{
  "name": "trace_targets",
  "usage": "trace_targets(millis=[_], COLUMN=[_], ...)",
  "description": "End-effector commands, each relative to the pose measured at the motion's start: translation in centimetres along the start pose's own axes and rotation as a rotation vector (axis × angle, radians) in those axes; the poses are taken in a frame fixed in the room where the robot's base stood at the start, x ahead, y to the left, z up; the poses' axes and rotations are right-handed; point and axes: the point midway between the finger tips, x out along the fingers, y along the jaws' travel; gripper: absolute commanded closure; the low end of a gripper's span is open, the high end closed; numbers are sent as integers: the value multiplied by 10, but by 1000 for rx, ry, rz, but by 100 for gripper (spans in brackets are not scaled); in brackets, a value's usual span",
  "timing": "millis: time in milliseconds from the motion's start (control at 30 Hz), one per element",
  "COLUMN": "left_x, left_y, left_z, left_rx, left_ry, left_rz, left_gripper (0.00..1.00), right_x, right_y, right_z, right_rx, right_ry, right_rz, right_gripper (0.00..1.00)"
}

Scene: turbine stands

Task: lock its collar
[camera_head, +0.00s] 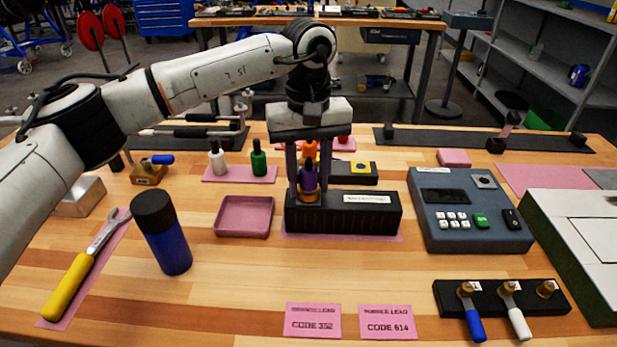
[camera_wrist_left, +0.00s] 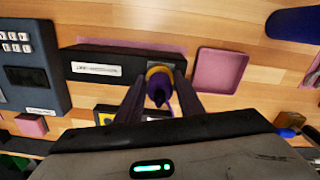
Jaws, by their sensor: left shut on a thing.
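My left gripper (camera_head: 308,190) points straight down over the black block (camera_head: 345,215) with a white label. It is shut on a purple plug (camera_head: 308,177), which stands upright at the left end of the block. A gold collar (camera_head: 309,197) rings the plug's foot at the block's top. In the left wrist view the plug (camera_wrist_left: 160,92) sits between my fingers (camera_wrist_left: 158,100), and the collar (camera_wrist_left: 159,71) shows just beyond it. Whether the collar is locked cannot be told. My right gripper is in neither view.
A pink tray (camera_head: 243,216) lies left of the block, and a blue-black cylinder (camera_head: 162,232) stands farther left. A grey keypad unit (camera_head: 468,212) is to the right. Behind is a black box with a yellow panel (camera_head: 359,168). A rack with blue and white handles (camera_head: 500,297) is front right.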

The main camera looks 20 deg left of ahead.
Motion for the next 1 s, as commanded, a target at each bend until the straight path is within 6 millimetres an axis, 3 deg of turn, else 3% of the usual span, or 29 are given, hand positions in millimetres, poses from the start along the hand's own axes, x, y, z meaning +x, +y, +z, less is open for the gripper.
trace_targets(millis=[67, 100, 200, 567, 1000], left_x=[0, 0, 0, -5, -82], left_y=[0, 0, 0, 0, 1], left_z=[0, 0, 0, 0, 0], left_rx=[1, 1, 1, -1, 1], left_ry=[0, 0, 0, 1, 2], left_rz=[1, 1, 1, 1, 2], left_gripper=[88, 63, 47, 47, 47], right_x=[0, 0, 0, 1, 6], right_y=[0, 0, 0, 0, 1], right_z=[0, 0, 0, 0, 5], right_rx=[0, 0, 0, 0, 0], right_ry=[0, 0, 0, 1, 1], right_rz=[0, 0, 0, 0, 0], right_gripper=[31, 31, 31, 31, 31])
